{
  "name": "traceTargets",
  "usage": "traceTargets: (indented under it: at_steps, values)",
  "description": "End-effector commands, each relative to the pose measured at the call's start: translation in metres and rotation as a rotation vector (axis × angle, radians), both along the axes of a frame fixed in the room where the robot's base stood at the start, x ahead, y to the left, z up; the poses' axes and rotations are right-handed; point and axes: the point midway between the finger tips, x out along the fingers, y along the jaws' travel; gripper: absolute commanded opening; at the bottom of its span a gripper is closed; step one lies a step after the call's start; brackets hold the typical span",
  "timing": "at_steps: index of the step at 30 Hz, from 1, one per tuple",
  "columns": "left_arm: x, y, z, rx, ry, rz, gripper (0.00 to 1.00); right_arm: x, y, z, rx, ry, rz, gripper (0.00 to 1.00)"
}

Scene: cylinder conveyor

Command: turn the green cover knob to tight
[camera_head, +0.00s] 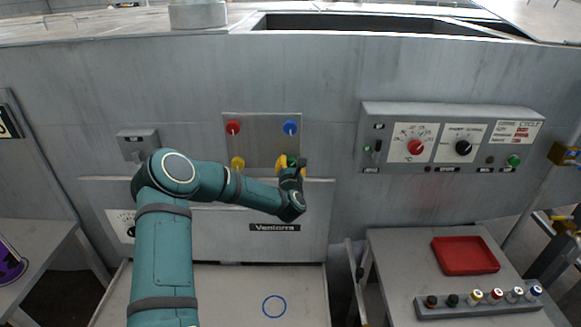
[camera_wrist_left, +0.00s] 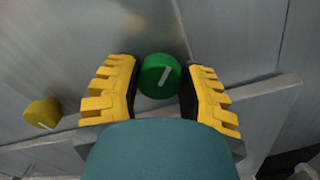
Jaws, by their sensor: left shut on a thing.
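The green cover knob (camera_wrist_left: 154,80) shows in the left wrist view, round with a white pointer line that leans right of upright. My left gripper (camera_head: 291,162) has its yellow-padded fingers on both sides of the knob, shut on it. In the head view the gripper mostly hides this knob at the lower right corner of the grey cover plate (camera_head: 262,140). A red knob (camera_head: 233,127), a blue knob (camera_head: 290,127) and a yellow knob (camera_head: 237,162) are at the plate's other corners. My right gripper is not in view.
A control panel (camera_head: 450,115) with dials is right of the plate. A red tray (camera_head: 465,240) and a rack (camera_head: 460,308) of small coloured-top items are on the right table. A ledge (camera_head: 320,180) runs just below the plate. A small grey box (camera_head: 137,138) is on the left.

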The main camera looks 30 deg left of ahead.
Motion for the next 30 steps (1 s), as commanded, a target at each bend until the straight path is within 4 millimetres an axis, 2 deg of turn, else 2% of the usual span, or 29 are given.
traceTargets:
  at_steps: [15, 30]
  values:
    - [0.001, -0.001, -0.003, 0.332, 0.197, 0.001, 0.06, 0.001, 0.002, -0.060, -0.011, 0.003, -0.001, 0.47]
    - [0.001, -0.001, -0.003, 0.737, 0.445, 0.002, 0.06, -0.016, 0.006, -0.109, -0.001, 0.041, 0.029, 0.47]
